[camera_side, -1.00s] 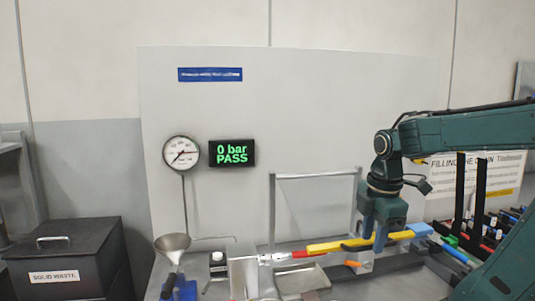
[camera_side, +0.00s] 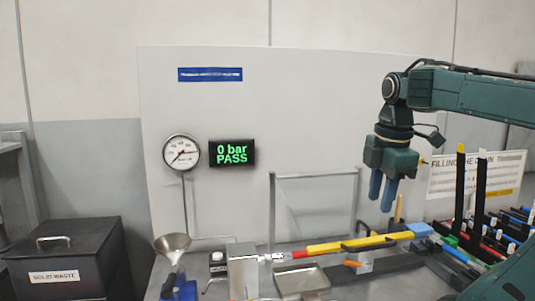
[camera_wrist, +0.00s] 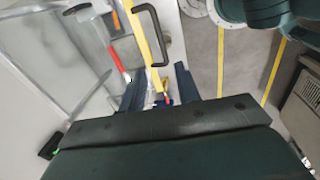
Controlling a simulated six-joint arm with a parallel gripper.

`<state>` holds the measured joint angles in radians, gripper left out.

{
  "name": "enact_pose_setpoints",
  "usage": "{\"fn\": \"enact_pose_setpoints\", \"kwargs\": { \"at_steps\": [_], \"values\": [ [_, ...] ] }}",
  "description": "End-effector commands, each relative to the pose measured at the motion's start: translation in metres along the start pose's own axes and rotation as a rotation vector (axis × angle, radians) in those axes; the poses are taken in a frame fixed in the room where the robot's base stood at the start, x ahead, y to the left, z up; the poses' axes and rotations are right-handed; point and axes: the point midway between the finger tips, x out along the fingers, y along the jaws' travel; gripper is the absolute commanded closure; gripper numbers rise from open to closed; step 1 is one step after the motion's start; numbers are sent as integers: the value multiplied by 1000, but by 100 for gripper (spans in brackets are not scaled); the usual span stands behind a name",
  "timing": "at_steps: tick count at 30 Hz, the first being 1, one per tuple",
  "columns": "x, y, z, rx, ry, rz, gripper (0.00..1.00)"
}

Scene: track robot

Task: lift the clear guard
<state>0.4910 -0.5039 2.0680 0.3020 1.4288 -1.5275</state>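The clear guard (camera_side: 315,205) is a see-through panel in a grey frame, standing upright behind the yellow bar in the side view. Its grey frame and clear panel also show at the left of the wrist view (camera_wrist: 62,62). My gripper (camera_side: 382,198) hangs pointing down to the right of the guard, apart from it and above the yellow bar (camera_side: 335,246). In the wrist view my gripper (camera_wrist: 158,88) shows its two blue fingers apart with a gap between them. Nothing is visibly held.
A black handle (camera_wrist: 150,40) rises from the yellow bar. A tan peg (camera_side: 398,208) stands below my gripper. A funnel (camera_side: 173,243), gauge (camera_side: 182,152) and display reading "0 bar PASS" (camera_side: 232,152) are left. Black racks (camera_side: 490,235) fill the right. Space above the bar is clear.

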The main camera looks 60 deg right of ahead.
Motion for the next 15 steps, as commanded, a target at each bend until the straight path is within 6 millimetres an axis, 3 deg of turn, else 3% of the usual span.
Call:
{"fn": "enact_pose_setpoints", "kwargs": {
  "at_steps": [15],
  "values": [
    [19,-10,-20,166,41,74,67]
  ]
}}
